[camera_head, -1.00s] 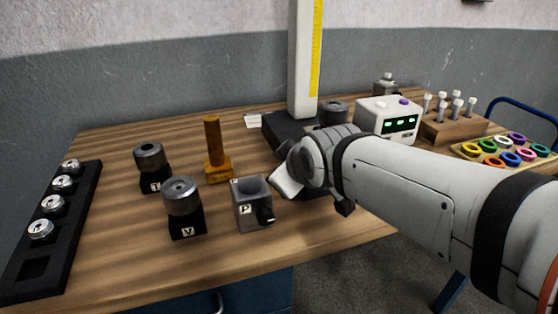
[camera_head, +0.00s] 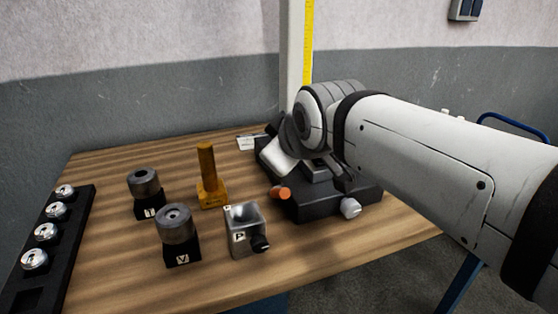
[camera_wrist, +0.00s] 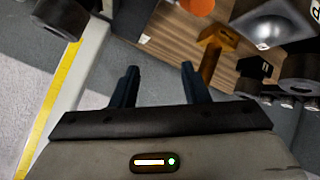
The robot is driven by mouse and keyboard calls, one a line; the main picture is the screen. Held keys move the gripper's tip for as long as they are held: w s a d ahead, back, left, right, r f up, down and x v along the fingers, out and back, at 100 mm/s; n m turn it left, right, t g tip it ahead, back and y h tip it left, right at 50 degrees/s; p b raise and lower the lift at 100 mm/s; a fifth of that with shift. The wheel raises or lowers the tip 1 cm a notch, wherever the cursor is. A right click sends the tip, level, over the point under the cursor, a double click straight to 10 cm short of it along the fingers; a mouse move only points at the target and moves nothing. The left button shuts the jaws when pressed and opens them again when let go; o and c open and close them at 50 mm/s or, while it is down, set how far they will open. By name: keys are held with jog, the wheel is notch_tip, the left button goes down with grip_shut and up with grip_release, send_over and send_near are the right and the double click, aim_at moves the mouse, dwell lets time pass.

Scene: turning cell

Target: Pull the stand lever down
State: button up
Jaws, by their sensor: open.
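The stand has a pale column (camera_head: 293,60) with a yellow scale and a black base (camera_head: 322,203) on the table. An orange knob (camera_head: 281,193), which looks like the lever's end, sticks out at the base's left front. A similar orange round end shows at the top of the wrist view (camera_wrist: 197,5). The lever's arm is mostly hidden behind my wrist. My gripper (camera_wrist: 158,78) is open, with nothing between its fingers. It is above the stand base beside the column. In the head view my wrist hides the fingertips, so I cannot tell whether they touch the lever.
A pale knob (camera_head: 350,208) sits on the base's front right. Left of the stand are an amber post (camera_head: 207,175), a grey block marked P (camera_head: 243,222) and two dark cylinders on blocks (camera_head: 145,183) (camera_head: 175,225). A black rack (camera_head: 20,268) lies far left.

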aim_at(281, 192)
jog(key=shift+r, duration=0.15)
jog(key=shift+c, duration=0.3)
jog(key=shift+r+p, duration=0.2)
jog(key=shift+p, duration=0.1)
jog(key=shift+c, duration=0.7)
jog(key=r+m+g+p, duration=0.2)
jog(key=p, duration=0.3)
jog(key=w+d+r+m+g+p, duration=0.1)
jog(key=r+m+g+p, duration=0.1)
jog(key=p, duration=0.4)
jog(key=w+d+r+m+g+h+p, duration=0.1)
jog(key=r+m+g+p, duration=0.1)
jog(key=p, duration=0.4)
jog(key=shift+w+r+g, duration=0.2)
jog(key=shift+g, duration=0.1)
grip_shut()
jog(key=shift+s+a+f+m+g+p, duration=0.3)
jog(key=shift+f+p, duration=0.55)
jog(key=shift+f, duration=1.15)
jog(key=shift+s+a+f+m+g+p, duration=0.1)
jog(key=shift+s+f+m+g+p, duration=0.25)
jog(key=shift+f+p, duration=1.1)
jog(key=shift+s+a+f+m+g+p, duration=0.25)
jog(key=shift+f+m+g, duration=0.15)
jog(key=shift+f, duration=2.2)
